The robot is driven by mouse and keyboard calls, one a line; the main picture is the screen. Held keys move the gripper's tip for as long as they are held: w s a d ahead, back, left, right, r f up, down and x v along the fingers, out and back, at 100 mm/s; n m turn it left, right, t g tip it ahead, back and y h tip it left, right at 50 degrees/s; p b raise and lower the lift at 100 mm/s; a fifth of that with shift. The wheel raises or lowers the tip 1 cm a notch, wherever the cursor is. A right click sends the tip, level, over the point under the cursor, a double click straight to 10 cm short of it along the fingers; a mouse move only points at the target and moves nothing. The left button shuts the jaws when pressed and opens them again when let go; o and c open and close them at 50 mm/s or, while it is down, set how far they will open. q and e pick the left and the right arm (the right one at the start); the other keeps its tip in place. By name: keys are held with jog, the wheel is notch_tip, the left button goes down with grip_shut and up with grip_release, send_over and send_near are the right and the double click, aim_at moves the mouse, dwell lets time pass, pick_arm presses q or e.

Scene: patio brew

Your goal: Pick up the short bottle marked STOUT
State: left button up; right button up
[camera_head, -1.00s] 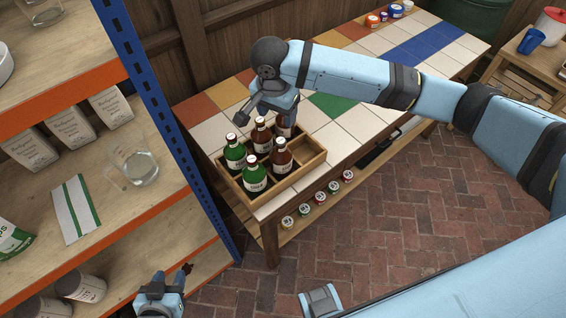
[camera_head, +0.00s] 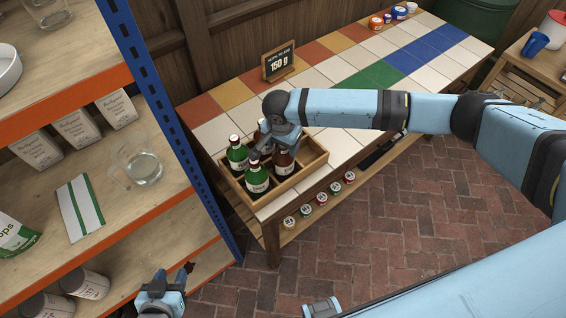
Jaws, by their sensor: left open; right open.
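A wooden crate (camera_head: 317,159) on the tiled table holds several bottles. Two are green, a rear one (camera_head: 238,158) and a front one (camera_head: 257,181). A brown bottle (camera_head: 284,165) stands to their right, and another brown bottle (camera_head: 263,131) is partly behind my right gripper. The labels are too small to read, so I cannot tell which is STOUT. My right gripper (camera_head: 262,153) is open, low over the crate among the bottle tops; its wrist hides the crate's back part. I cannot tell whether it touches a bottle. My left gripper (camera_head: 174,280) is open, low by the shelf, away from the crate.
A shelf rack (camera_head: 172,118) with bags, a glass jug (camera_head: 143,165) and tins stands at left. Several small jars (camera_head: 320,198) line the table's lower shelf. The table right of the crate is clear.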

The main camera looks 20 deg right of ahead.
grip_shut()
dwell(0.5)
